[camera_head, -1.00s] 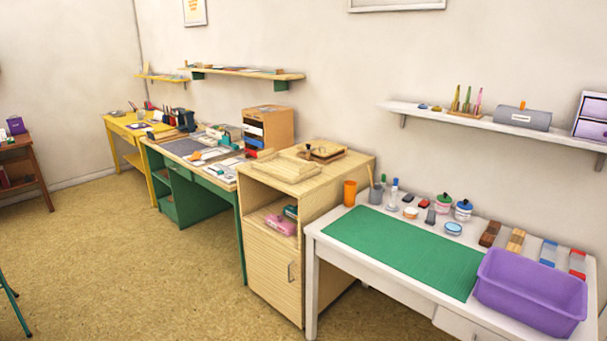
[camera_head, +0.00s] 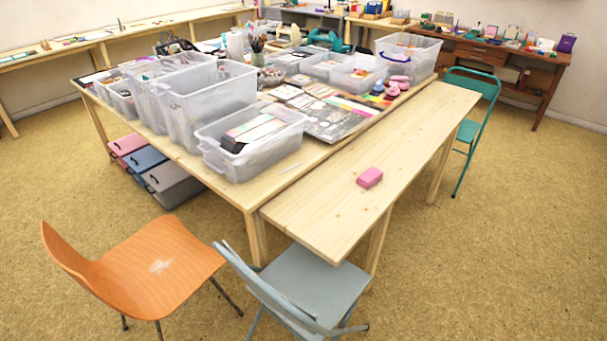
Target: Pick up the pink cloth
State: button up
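A small pink block-shaped item (camera_head: 369,177), which looks like the folded pink cloth, lies on the bare pale wooden bench top (camera_head: 410,130). It is near the front end of the bench, with clear wood around it. I cannot tell its fabric from here. My gripper is not in view.
A large table (camera_head: 290,170) with clear plastic bins (camera_head: 210,105) and papers adjoins the bench on the left. A grey chair (camera_head: 300,285) stands at the bench's front end, an orange chair (camera_head: 150,265) at left, a teal chair (camera_head: 478,125) behind. Floor on the right (camera_head: 510,240) is open.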

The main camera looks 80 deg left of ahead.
aim_at(373, 176)
jog(key=u, duration=1.2)
jog(key=i, duration=2.7)
jog(key=u, duration=2.9)
jog(key=i, duration=0.55)
jog(key=u, duration=1.8)
